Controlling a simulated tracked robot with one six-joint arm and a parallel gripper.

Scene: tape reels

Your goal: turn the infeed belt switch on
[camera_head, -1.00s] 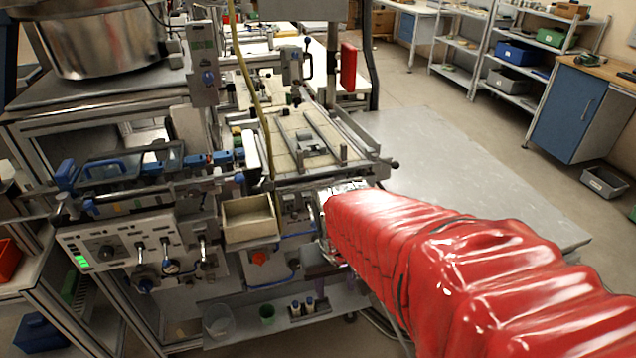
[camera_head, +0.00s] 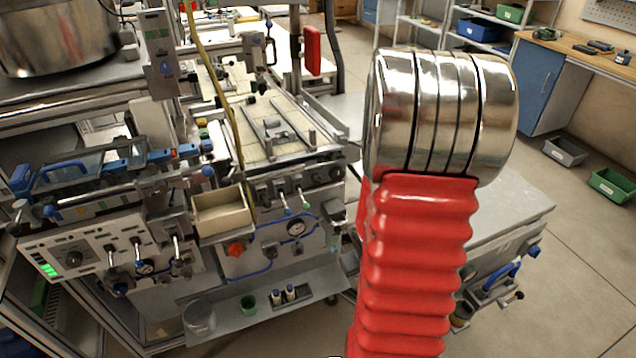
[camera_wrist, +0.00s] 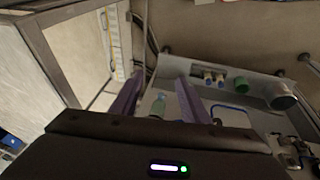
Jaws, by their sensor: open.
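I cannot tell which control is the infeed belt switch. In the head view, small toggle levers (camera_head: 284,203) stick out of the front panel below the belt bed (camera_head: 272,130). A grey control panel (camera_head: 92,250) at the lower left has a dial, more levers and a lit green indicator. My gripper (camera_wrist: 157,92) shows in the wrist view with its two purple fingers apart and nothing clearly between them. It points towards the lower shelf. In the head view my gripper is not visible; my arm's red sleeve and metal joint fill the right of centre.
An empty beige bin (camera_head: 221,211) hangs on the machine front beside an orange-red knob (camera_head: 236,249). The floor at right is mostly clear.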

